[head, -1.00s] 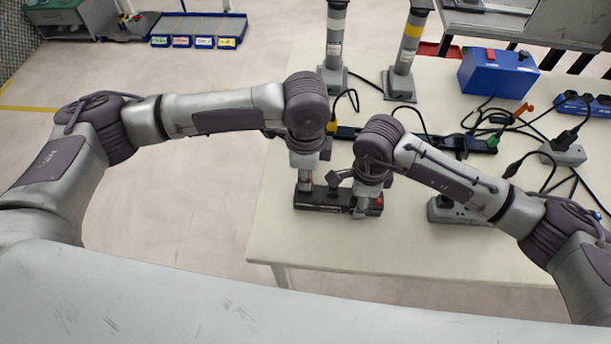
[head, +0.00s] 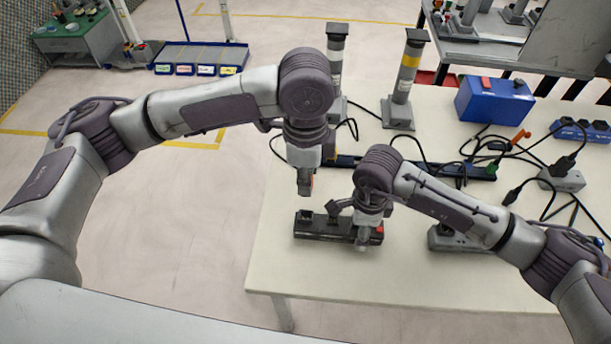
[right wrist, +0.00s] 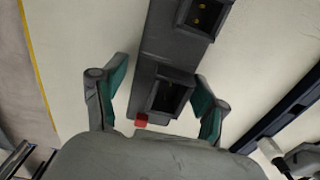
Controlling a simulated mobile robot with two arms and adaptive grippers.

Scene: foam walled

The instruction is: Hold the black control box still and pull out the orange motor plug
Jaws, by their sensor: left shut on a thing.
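The black control box (head: 325,227) lies on the pale table near its front left. In the right wrist view the box (right wrist: 152,50) shows two open sockets, one with brass-coloured contacts, and a small red part at its near end. My left gripper (head: 305,186) is shut on the orange motor plug (head: 312,182), of which only a little shows, above the left part of the box and clear of it. My right gripper (head: 366,228) is at the box's right end. Its green-padded fingers (right wrist: 160,92) stand apart on either side of the box, with a gap at the left finger.
A grey socket block (head: 452,239) lies right of the box. Behind are a dark rail (head: 345,161), loose black cables, two grey posts (head: 402,80) and a blue case (head: 494,100). The table's front left corner is free.

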